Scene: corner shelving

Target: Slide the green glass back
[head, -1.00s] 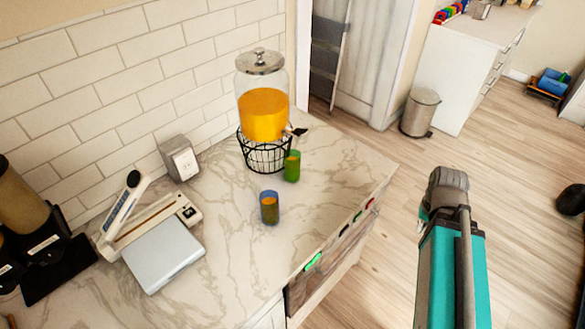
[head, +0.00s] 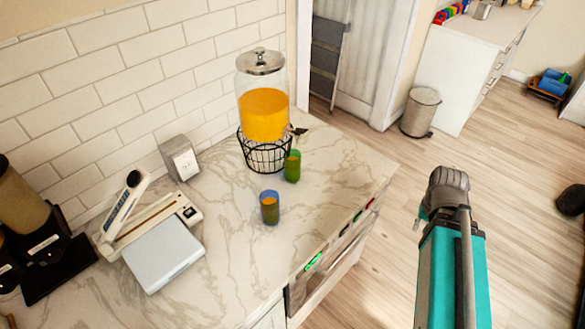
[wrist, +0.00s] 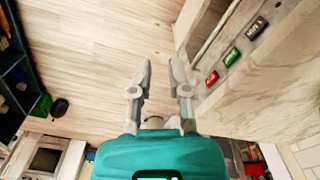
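The green glass (head: 292,167) stands upright on the marble counter (head: 335,185), just in front of the juice dispenser's wire stand. A blue glass (head: 270,208) stands nearer, a little to its left. Both seem to hold something orange. In the head view my arm is right of the counter, over the floor, and its gripper end is mostly hidden. In the wrist view my gripper (wrist: 160,78) has its two fingers apart with nothing between them. Neither glass shows in the wrist view.
The dispenser (head: 263,110) with orange juice stands at the back by the tiled wall. A scale (head: 163,254) and a bag sealer (head: 150,230) lie at left. The counter's front edge bears coloured labels. A trash can (head: 420,112) stands on the floor.

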